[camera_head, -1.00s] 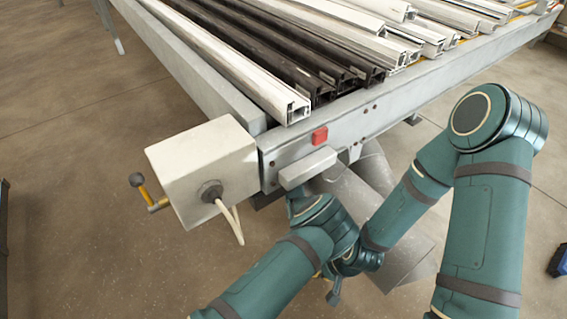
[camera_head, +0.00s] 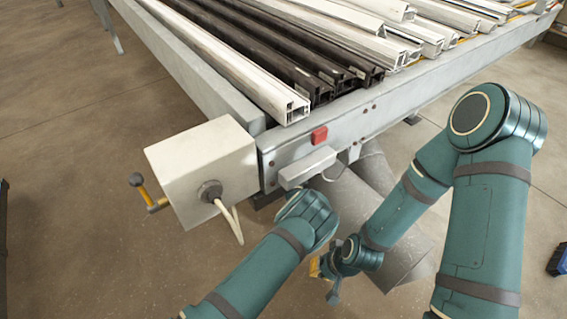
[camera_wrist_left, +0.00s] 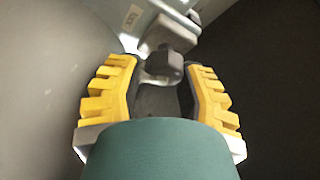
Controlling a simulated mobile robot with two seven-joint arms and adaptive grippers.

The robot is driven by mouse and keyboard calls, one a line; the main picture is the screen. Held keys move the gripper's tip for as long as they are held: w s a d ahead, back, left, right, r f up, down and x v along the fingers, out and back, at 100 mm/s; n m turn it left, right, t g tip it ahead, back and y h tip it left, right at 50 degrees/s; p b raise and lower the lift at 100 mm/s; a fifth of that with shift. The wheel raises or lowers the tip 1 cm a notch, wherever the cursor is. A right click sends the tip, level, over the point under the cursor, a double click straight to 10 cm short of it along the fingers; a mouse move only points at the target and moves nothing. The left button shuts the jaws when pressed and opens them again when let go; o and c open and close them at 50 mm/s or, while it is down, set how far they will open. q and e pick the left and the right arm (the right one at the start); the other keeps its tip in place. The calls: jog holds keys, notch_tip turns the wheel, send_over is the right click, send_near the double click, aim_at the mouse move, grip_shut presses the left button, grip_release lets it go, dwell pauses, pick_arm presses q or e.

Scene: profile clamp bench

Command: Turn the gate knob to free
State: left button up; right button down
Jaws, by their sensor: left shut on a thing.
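The gate knob (camera_wrist_left: 168,66) is a dark, blocky knob in front of a grey bracket in the left wrist view. My left gripper (camera_wrist_left: 161,70) has yellow ribbed fingers with dark tips on both sides of the knob, shut on it. In the head view the knob and left fingers are hidden by my left wrist, below the grey block on the bench's end rail. My right gripper (camera_head: 322,274) hangs low beside my left wrist. Only a little yellow and dark of it shows, and its jaw opening cannot be made out.
The bench end rail (camera_head: 375,108) carries a red button (camera_head: 319,135) and a grey block (camera_head: 307,167). A pale box (camera_head: 200,160) with a crank handle (camera_head: 146,192) and a cable is at its left corner. White and black profiles lie on top. Floor is open at left.

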pick_arm(q)
jog(key=shift+w+a+r+n+y, duration=0.1)
jog(key=shift+n+y, duration=0.3)
jog(key=shift+n, duration=0.7)
jog(key=o, duration=0.9)
